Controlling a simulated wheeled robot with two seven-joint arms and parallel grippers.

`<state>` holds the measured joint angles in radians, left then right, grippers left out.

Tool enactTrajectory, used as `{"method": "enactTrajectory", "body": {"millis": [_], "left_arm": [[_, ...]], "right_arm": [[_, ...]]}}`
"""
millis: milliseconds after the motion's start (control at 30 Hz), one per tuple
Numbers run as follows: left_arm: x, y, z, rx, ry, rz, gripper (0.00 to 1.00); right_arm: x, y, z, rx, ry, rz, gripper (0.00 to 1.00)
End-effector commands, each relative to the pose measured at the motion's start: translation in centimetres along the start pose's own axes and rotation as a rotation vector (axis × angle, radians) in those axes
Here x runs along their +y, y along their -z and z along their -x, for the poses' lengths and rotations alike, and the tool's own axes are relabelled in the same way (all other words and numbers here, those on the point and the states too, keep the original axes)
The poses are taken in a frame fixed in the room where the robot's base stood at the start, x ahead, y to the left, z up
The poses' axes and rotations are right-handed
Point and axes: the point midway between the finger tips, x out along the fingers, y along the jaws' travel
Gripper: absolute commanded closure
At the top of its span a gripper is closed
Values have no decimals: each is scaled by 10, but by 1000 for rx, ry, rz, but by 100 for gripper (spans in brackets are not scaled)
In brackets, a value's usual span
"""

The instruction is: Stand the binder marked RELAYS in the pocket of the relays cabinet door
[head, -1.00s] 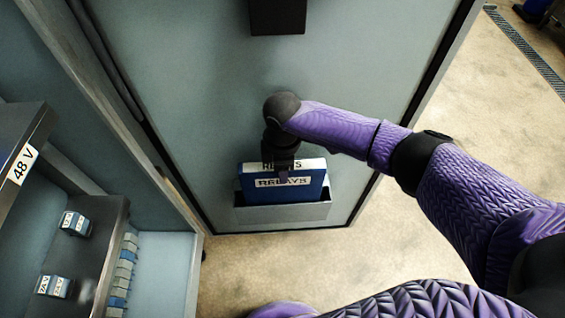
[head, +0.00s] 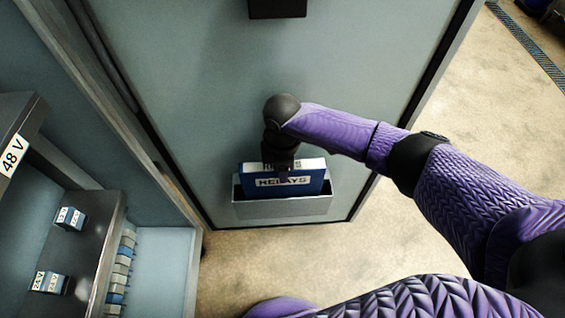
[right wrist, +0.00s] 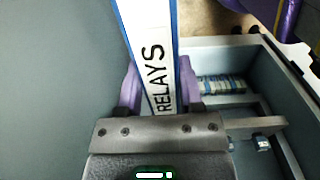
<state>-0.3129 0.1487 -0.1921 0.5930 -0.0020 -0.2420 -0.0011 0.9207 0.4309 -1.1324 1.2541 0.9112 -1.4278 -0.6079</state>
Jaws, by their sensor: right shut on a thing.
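The blue binder (head: 300,187) with the white RELAYS label stands upright at the grey pocket (head: 285,208) low on the cabinet door (head: 220,120). Its lower edge is hidden behind the pocket's front wall, so it appears to be partly inside; how deep, I cannot tell. My right gripper (head: 283,170) is above the pocket, shut on the binder's top. In the right wrist view the binder's white spine (right wrist: 152,60), lettered RELAYS, runs between the two purple fingers. My left gripper is not in view.
A dark block (head: 278,8) sits on the door above. At left is the open cabinet with a 48 V shelf (head: 14,155) and small blue-and-white relays (head: 70,217). Bare floor (head: 400,235) lies right of the door.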

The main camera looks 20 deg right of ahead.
Motion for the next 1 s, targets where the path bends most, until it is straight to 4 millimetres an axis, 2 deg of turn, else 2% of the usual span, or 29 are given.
{"method": "enactTrajectory", "body": {"millis": [167, 200, 367, 400, 567, 667, 900, 1000], "left_arm": [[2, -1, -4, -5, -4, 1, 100], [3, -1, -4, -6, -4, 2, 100], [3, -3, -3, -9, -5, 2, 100], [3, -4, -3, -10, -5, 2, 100], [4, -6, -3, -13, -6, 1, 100], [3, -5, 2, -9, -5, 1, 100], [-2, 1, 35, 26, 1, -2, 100], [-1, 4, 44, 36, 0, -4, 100]], "right_arm": [[0, 0, -6, 1, 0, 0, 100], [0, 0, -6, 1, 0, 0, 49], [0, 0, -5, 1, 0, 0, 15], [0, 0, -5, 1, 0, 0, 12], [0, 0, -6, 0, 1, 0, 12], [0, 0, 2, 1, -1, 0, 12], [0, 0, 65, 2, -4, -1, 12], [0, 0, 84, 2, -3, 0, 12]]}}
